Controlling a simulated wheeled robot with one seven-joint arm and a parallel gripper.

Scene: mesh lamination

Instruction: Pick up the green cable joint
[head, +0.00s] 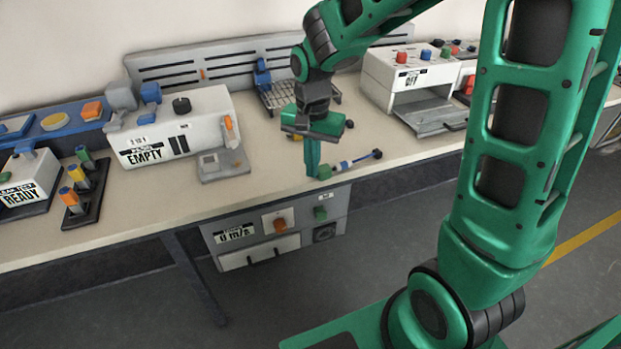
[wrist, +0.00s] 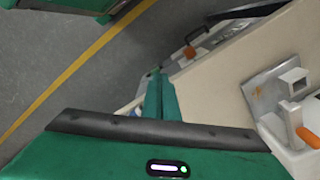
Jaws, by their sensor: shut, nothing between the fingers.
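A slim cable piece (head: 343,165) lies near the front edge of the bench in the head view. It has a green end (head: 325,172), blue and white bands, and a dark tip at the right. I take it to be the green cable joint. My gripper (head: 312,173) points down just left of the green end. Its fingers are shut and empty. Whether they touch the piece, I cannot tell.
A white machine labelled EMPTY (head: 170,130) stands left, with a small grey plate device (head: 222,164) before it. A wire rack (head: 285,95) is behind my gripper. A white box with an open tray (head: 430,118) stands right. Controls (head: 278,222) hang below the bench (head: 265,180).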

